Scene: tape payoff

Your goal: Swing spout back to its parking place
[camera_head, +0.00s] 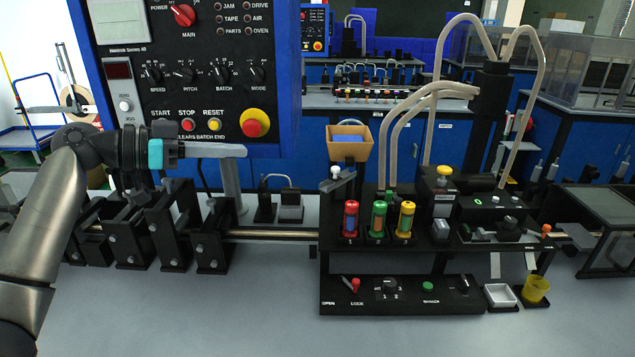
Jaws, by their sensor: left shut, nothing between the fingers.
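A short grey spout (343,183) with a white knob (335,172) sits just below the orange-tan hopper (349,148), on the left side of the black machine. It slants down to the left, towards the space above the red-capped cylinder. I cannot make out a marked parking place for it. My left gripper (243,150) reaches in from the left, in front of the lower part of the control panel. Its pale fingers are shut and empty, pointing right. They are apart from the spout, to its left and a little higher. My right gripper does not show.
The blue control panel (190,80) stands behind my left gripper. Red, green and yellow capped cylinders (379,217) stand near the spout. Black brackets (170,225) line the rail at left. Pale hoses (415,110) arch at right. The front left bench (190,310) is clear.

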